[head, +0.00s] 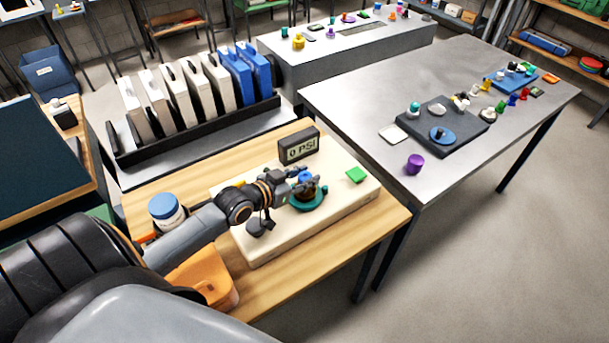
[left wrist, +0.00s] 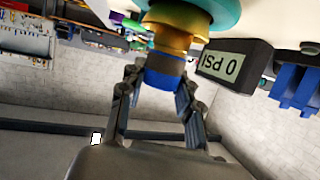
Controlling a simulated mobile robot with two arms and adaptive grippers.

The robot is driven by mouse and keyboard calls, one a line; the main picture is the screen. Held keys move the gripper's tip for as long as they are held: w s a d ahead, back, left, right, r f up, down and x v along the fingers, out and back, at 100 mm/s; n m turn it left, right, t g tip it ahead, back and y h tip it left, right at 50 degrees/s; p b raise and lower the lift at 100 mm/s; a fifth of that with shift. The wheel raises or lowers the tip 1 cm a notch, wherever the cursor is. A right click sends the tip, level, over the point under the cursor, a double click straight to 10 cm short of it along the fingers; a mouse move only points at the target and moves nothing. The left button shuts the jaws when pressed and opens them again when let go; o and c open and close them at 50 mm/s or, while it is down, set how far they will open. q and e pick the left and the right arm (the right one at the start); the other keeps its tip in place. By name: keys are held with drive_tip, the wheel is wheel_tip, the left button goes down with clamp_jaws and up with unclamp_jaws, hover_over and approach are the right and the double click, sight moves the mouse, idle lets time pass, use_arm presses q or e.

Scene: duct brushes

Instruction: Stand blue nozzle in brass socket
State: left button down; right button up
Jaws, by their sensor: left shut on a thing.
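The blue nozzle (head: 305,175) is between the fingers of my left gripper (head: 303,184), which is shut on it. In the left wrist view, which is tilted far over, the blue nozzle (left wrist: 165,72) lies between the two fingertips (left wrist: 158,84). The brass socket (left wrist: 178,28) meets the nozzle's end there, and the two look in line. How deep the nozzle sits in it cannot be told. The socket rises from a teal round base (head: 310,203) on the cream block (head: 262,247). In the head view the fingers hide most of the socket. My right gripper is not in view.
A gauge reading 0 PSI (head: 298,147) stands behind the socket. A blue-lidded jar (head: 166,210) and an orange bin (head: 205,275) are near my left arm. A grey table (head: 335,95) holds small parts.

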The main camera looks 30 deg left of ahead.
use_arm(q)
drive_tip(key=shift+f, duration=0.1)
drive_tip(key=shift+f, duration=0.1)
drive_tip(key=c, duration=0.9)
unclamp_jaws()
drive_tip(key=shift+c, duration=0.2)
